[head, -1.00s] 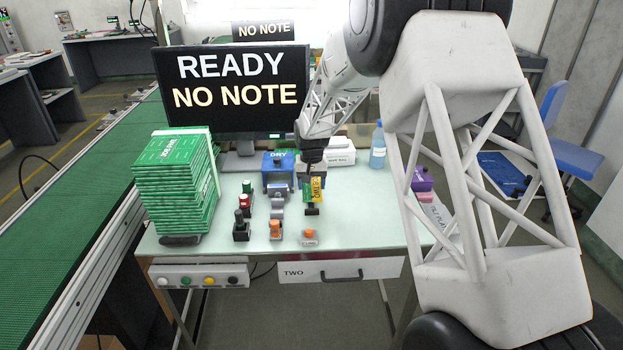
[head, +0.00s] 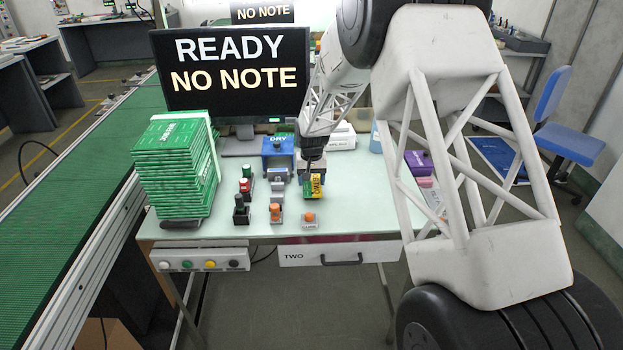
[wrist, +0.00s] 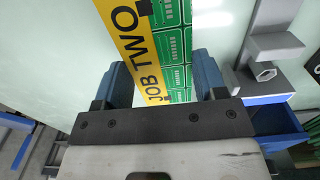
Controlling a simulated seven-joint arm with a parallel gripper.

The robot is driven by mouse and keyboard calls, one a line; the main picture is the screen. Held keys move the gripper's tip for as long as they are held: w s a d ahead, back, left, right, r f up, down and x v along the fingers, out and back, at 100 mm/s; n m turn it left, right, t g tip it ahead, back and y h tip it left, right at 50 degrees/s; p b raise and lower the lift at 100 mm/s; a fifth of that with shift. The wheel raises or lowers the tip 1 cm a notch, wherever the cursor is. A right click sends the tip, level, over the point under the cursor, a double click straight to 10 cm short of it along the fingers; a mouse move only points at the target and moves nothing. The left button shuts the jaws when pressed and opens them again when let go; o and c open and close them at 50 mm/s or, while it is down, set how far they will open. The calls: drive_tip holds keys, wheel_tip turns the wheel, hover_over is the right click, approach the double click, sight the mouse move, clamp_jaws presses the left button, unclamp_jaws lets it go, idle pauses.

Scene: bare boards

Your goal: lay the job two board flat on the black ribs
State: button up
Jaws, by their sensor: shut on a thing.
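The job two board (head: 314,186) is green with a yellow strip. In the wrist view the board (wrist: 174,45) shows the words JOB TWO on that strip and lies between two blue-grey fingers. My gripper (wrist: 163,75) is shut on it. In the head view my gripper (head: 312,168) points down and holds the board over the right middle of the pale table. The board looks steeply tilted there. A small dark patch shows at the board's lower edge; I cannot tell whether it is the black ribs. I cannot clearly make out the ribs in either view.
A stack of green boards (head: 172,180) stands on the left of the table (head: 350,215). The monitor (head: 230,75) reads READY, NO NOTE.

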drive_tip(key=shift+f, duration=0.4)
idle(0.4)
drive_tip(key=o, duration=1)
drive_tip(key=shift+r, duration=0.1)
drive_tip(key=shift+r, duration=3.8)
wheel_tip(320, 180, up, 8)
